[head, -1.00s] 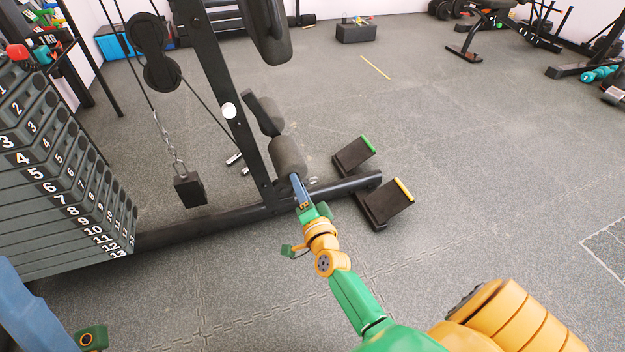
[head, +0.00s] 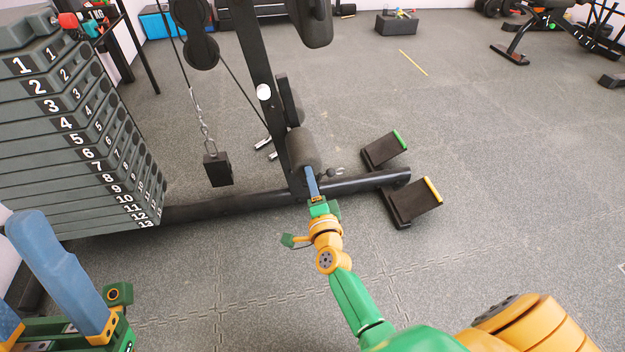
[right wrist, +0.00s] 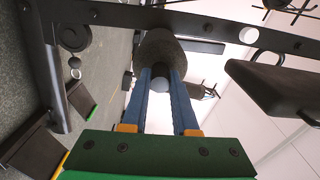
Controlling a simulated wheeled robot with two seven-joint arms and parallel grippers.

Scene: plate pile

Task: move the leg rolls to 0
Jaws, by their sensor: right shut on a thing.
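The dark grey padded leg roll (head: 304,147) sits low on the machine's black upright post. My right gripper (head: 309,178) has its blue fingers at the near end of this roll. A second dark pad (head: 288,97) shows higher up, partly behind the post. My left gripper (head: 55,300) is at the lower left, its blue fingers apart, one running off the picture edge.
A numbered weight stack (head: 75,130) stands at the left, above my left gripper. A black base beam (head: 240,202) runs across the floor to two footplates (head: 412,203). A black block (head: 217,170) hangs by a chain.

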